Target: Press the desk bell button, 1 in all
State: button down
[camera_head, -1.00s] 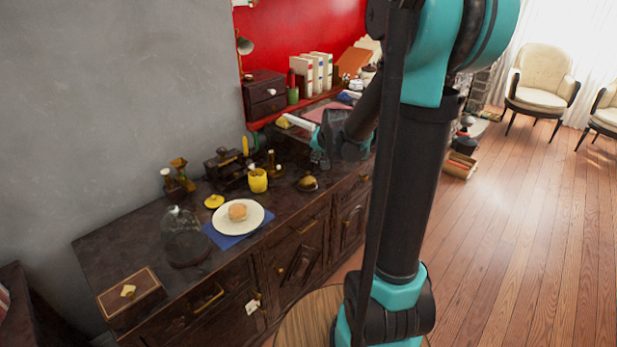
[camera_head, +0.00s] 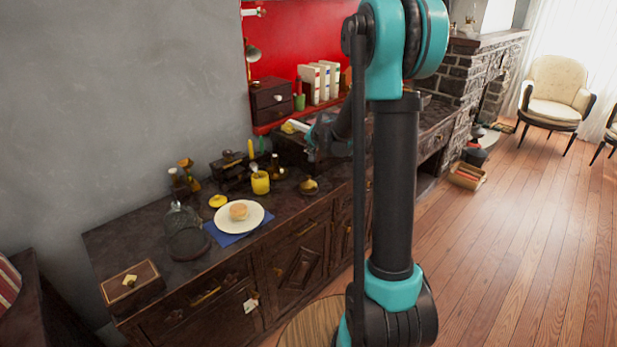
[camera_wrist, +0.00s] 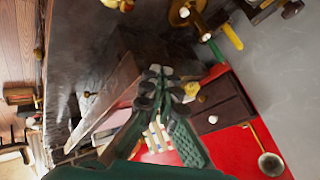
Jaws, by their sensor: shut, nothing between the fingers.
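A small brass dome on a dark base, which looks like the desk bell (camera_head: 309,187), stands near the front edge of the dark sideboard (camera_head: 120,237) in the head view. In the wrist view, a brass thing with a pale knob at the top edge, cut off by the frame, looks like the same bell (camera_wrist: 118,4). My gripper (camera_head: 312,163) is above the sideboard, behind and above the bell and apart from it; my arm partly hides it. In the wrist view my gripper (camera_wrist: 163,74) has its fingertips together with nothing between them.
A yellow mug (camera_head: 260,183) stands left of the bell, with a bread plate (camera_head: 226,226), a glass dome (camera_head: 183,232) and a wooden box (camera_head: 133,289) farther left. Binders (camera_head: 321,84) and a small drawer box (camera_head: 271,105) stand behind.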

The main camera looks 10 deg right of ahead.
aim_at(309, 177)
jog(key=shift+f, duration=4.3)
jog(key=shift+f, duration=0.2)
jog(key=shift+f, duration=0.2)
jog(key=shift+f, duration=0.6)
jog(key=shift+r, duration=1)
jog(key=shift+r, duration=0.15)
jog(key=shift+r, duration=2.4)
